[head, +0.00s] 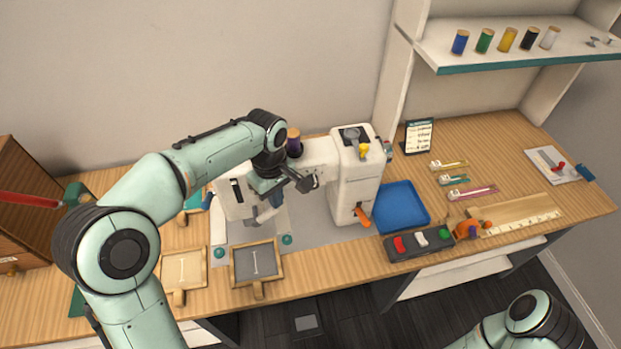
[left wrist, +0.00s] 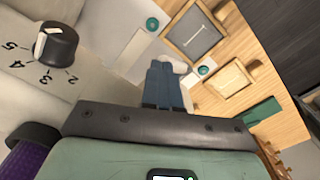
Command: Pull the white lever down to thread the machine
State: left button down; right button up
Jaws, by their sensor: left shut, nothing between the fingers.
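The white sewing machine (head: 355,190) stands on the wooden bench, and its left part is partly behind my left arm. A dark slot with a small pale piece (head: 237,191) shows on the machine's left end; I cannot tell whether this is the white lever. My left gripper (head: 271,197) is over the machine's left half, in front of its arm. Its blue-grey fingers are shut and empty, and they also show in the left wrist view (left wrist: 165,72). A black numbered dial (left wrist: 56,43) is left of them there. My right gripper is out of view.
A purple thread spool (head: 294,143) stands on the machine. A blue tray (head: 404,207) and a dark holder (head: 397,252) with red, white and green pieces lie to its right. Framed panels (head: 257,262) lie in front.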

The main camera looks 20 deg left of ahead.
pick_arm(q)
jog(key=shift+f+b, duration=0.3)
jog(key=shift+f, duration=0.5)
jog(key=shift+s+f+b, duration=0.2)
jog(key=shift+f+b, duration=0.1)
jog(key=shift+f, duration=0.3)
jog(key=shift+r+p, duration=0.3)
jog(key=shift+r, duration=0.05)
notch_tip(320, 180, up, 10)
jog(key=p, duration=0.5)
jog(key=shift+w+f, duration=0.2)
jog(key=shift+w, duration=0.15)
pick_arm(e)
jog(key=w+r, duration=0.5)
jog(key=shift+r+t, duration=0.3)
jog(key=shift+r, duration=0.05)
pick_arm(q)
jog(key=shift+s, duration=0.1)
